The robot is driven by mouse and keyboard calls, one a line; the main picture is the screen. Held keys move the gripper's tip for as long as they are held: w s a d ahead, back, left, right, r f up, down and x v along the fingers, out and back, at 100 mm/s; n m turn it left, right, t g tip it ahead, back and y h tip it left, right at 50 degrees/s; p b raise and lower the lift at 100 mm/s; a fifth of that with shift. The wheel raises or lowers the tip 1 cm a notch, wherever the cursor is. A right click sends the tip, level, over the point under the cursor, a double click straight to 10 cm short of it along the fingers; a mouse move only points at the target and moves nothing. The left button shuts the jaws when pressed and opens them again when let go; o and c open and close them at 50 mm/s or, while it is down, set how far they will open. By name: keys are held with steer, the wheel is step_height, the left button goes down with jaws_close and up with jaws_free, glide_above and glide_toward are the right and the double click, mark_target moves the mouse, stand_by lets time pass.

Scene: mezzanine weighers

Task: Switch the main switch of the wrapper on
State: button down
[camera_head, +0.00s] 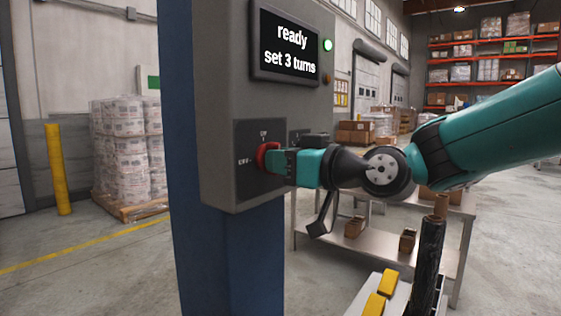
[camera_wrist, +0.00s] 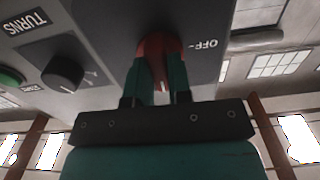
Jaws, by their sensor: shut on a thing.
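The main switch of the wrapper, a red rotary knob (camera_head: 262,155), sits on a dark plate low on the grey control box (camera_head: 220,110). My gripper (camera_head: 274,160) is shut on the red knob, reaching in from the right. In the wrist view the red knob (camera_wrist: 155,47) is between the two teal fingers (camera_wrist: 157,80). An OFF label (camera_wrist: 203,44) is beside the knob; which mark the knob points at is hard to tell. The display (camera_head: 287,45) is lit and reads "ready, set 3 turns". A green lamp (camera_head: 328,45) beside it glows.
In the wrist view a black TURNS knob (camera_wrist: 62,72) and a green button (camera_wrist: 10,78) are on the same box. A blue column (camera_head: 235,250) carries the box. A metal table (camera_head: 385,240) with cartons stands behind my arm. Wrapped pallet goods (camera_head: 120,150) stand left.

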steer(key=c, duration=1)
jaws_free()
steer(key=shift+c, duration=0.2)
steer(key=b+v, duration=0.2)
steer(key=v, duration=1.5)
steer(key=shift+d+b, duration=0.2)
steer(key=shift+b, duration=0.2)
steer(key=shift+s, duration=0.15)
